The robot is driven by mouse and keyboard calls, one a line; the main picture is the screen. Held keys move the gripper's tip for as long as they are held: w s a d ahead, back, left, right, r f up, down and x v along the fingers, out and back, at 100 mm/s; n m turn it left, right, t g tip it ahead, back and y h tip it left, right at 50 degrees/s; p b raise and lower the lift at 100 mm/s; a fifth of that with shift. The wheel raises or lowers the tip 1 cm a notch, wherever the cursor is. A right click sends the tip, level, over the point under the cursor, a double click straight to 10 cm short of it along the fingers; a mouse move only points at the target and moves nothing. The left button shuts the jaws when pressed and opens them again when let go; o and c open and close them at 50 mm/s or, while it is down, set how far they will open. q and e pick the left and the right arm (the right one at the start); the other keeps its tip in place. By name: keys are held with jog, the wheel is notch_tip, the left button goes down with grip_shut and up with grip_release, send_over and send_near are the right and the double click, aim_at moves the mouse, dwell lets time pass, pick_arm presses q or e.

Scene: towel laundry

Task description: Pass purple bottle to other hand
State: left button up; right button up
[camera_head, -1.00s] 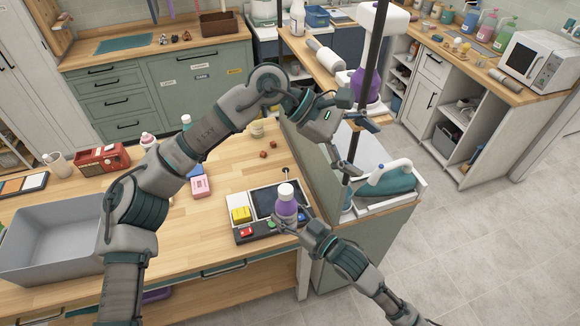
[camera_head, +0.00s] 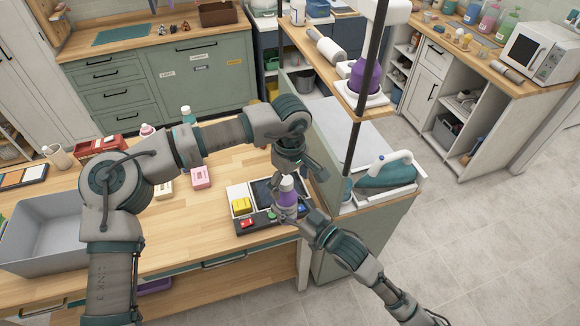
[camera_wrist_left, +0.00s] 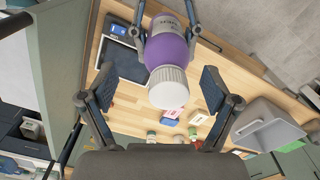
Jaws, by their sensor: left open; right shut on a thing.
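The purple bottle (camera_head: 288,194) with a white cap stands upright over the black-and-white tray device (camera_head: 243,222) at the table's right end. My right gripper (camera_head: 289,212) is shut on the bottle's lower body, coming from the lower right. My left gripper (camera_head: 291,176) is open and just above the bottle, pointing down. In the left wrist view the purple bottle (camera_wrist_left: 168,50) lies between and beyond the two open fingers of my left gripper (camera_wrist_left: 160,90), its white cap nearest. The left fingers stand apart on either side of the cap.
A grey bin (camera_head: 45,235) stands at the table's left. A pink box (camera_head: 202,177) and a red radio-like box (camera_head: 100,147) lie on the wooden table (camera_head: 190,235). A teal iron (camera_head: 385,172) rests on the white board to the right, near a dark pole (camera_head: 366,90).

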aim_at(291, 191)
pick_arm(q)
jog(key=shift+f, duration=1.8)
jog(key=c, duration=1.5)
pick_arm(e)
jog(key=shift+r, duration=0.1)
pick_arm(q)
jog(key=shift+o, duration=0.2)
jog(key=shift+d, duration=0.1)
pick_arm(e)
jog(key=o, duration=1.5)
jog(key=shift+s+a+r, duration=0.1)
jog(key=shift+s+a, duration=0.05)
